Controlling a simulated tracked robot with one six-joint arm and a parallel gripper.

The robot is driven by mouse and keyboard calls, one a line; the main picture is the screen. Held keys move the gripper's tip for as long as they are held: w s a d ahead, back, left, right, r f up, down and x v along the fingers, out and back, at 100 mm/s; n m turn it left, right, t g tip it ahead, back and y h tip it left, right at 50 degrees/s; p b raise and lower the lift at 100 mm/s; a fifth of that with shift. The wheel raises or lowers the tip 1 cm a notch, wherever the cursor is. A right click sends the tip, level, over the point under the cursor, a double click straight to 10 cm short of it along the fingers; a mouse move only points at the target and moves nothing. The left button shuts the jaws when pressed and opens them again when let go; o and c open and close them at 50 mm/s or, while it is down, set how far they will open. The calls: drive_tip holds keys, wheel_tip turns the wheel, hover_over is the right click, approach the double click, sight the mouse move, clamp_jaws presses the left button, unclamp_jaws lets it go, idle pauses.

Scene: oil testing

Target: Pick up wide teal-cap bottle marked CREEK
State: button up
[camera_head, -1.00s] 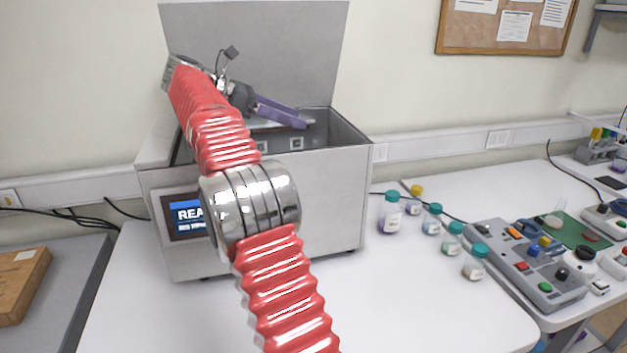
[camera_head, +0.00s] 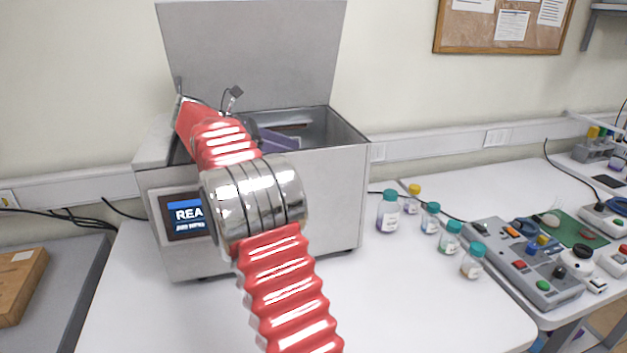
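Several teal-cap bottles stand upright on the white table right of the steel machine: a tall one (camera_head: 388,213), then smaller ones (camera_head: 431,218), (camera_head: 449,239) and (camera_head: 472,263) in a row toward the front. Their label text is too small to read, so I cannot tell whether one is marked CREEK. My gripper (camera_head: 281,139), with purple fingers, is down inside the open steel machine (camera_head: 315,200), well left of these bottles. My red arm and the machine's front wall hide most of it. I cannot see whether its fingers hold anything.
A yellow-cap bottle (camera_head: 412,198) stands behind the teal-cap ones. A grey control panel (camera_head: 525,265) with buttons lies to their right. The machine's lid (camera_head: 250,50) is raised. The table front between machine and bottles is clear.

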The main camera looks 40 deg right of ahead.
drive_tip(key=shift+x, duration=0.75)
drive_tip(key=shift+x, duration=2.55)
drive_tip(key=shift+r, duration=0.1)
drive_tip(key=shift+c, duration=0.4)
clamp_jaws()
